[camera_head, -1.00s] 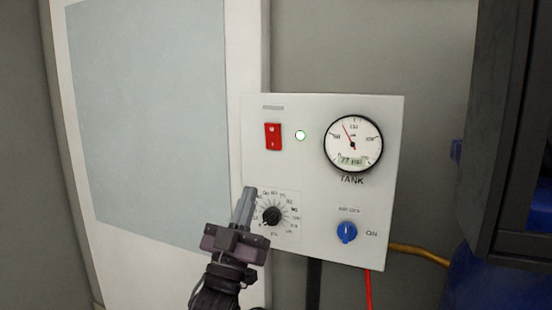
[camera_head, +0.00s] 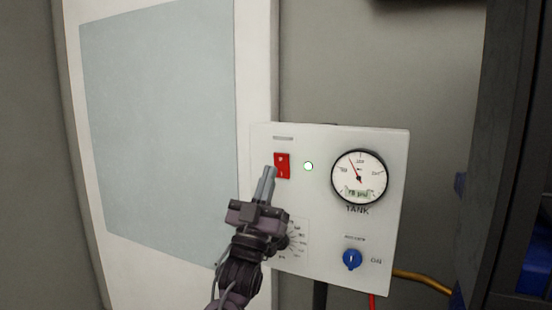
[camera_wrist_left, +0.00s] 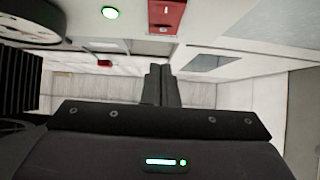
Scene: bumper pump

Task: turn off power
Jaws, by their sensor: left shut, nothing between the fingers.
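The red power switch (camera_head: 282,165) is on the upper left of the white control panel (camera_head: 318,225). A lit green-rimmed lamp (camera_head: 308,167) is just right of the switch. My left gripper (camera_head: 269,172) is shut and empty, its fingertips at the switch's lower left in the head view. In the left wrist view the switch (camera_wrist_left: 166,14) is at the top, just beyond the shut fingers (camera_wrist_left: 160,70). I cannot tell whether the fingers touch it. The lamp (camera_wrist_left: 110,12) also glows there. My right gripper is not in view.
A round tank gauge (camera_head: 359,177) and a blue knob (camera_head: 352,260) are on the panel's right side. My left gripper and arm partly cover a black dial at its lower left. A dark cabinet (camera_head: 485,150) stands at the right.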

